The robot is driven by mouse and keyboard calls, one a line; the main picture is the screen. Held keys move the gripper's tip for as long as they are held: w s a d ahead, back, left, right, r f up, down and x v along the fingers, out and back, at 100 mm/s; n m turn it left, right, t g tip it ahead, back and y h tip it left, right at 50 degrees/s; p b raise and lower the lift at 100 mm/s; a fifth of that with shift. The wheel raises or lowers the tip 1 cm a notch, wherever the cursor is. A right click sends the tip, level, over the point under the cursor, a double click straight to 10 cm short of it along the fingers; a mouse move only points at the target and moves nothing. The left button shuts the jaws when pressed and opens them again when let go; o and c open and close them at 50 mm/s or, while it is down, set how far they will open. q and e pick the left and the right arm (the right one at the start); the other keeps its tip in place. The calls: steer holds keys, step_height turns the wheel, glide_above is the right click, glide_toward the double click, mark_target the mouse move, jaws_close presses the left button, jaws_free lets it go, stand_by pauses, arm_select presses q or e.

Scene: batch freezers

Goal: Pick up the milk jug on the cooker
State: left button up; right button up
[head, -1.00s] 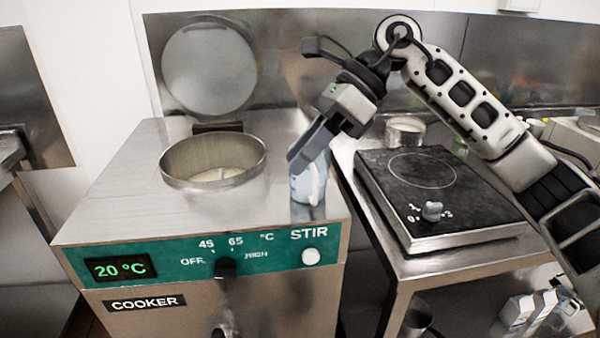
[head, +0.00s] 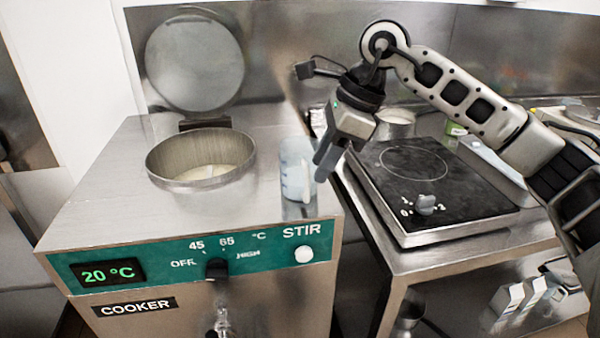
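The milk jug (head: 294,170) is a translucent pale-blue jug with a handle on its right side. It stands upright on the right part of the steel cooker top (head: 112,195), beside the round cooking pot opening. My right gripper (head: 322,165) points down just right of the jug, by its handle side. In the picture its fingertips lie close to the handle; I cannot tell if they touch it. The fingers are seen nearly edge-on, so their gap is not clear. The jug stands on the cooker, not lifted. My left gripper is not in view.
The cooker's pot (head: 160,172) is open, its round lid (head: 195,65) raised behind. Right of the cooker, a black hotplate (head: 440,195) sits on a steel table, with a metal pot (head: 396,124) behind. Cartons (head: 515,298) stand on the shelf below.

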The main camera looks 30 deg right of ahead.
mark_target(301, 175)
steer(key=x, duration=0.5)
steer(key=shift+f+p, duration=0.15)
steer(key=shift+p, duration=0.15)
steer(key=shift+c, duration=0.3)
jaws_close()
